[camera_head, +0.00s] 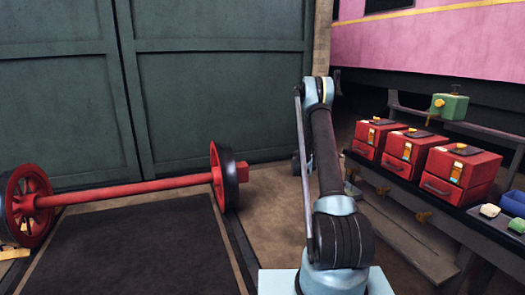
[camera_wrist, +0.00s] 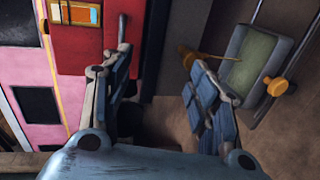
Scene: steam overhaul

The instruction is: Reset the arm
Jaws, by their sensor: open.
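My arm (camera_head: 328,150) stands folded upright in the middle of the head view, its elbow at the top. The gripper itself is hard to make out there, mostly hidden behind the arm. In the wrist view my gripper (camera_wrist: 157,48) shows two blue-grey fingers spread apart. The gap between them is empty, with a dark, brownish surface beyond. A red box (camera_wrist: 82,48) with an orange-framed label lies beyond the left finger. I cannot tell whether either finger touches anything.
Several red drawer boxes (camera_head: 456,178) stand on a dark bench (camera_head: 440,215) at the right. A green part (camera_head: 449,106) is behind them. A red wheelset (camera_head: 130,190) lies at the left over a dark mat (camera_head: 130,250). Green doors (camera_head: 220,80) close off the back.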

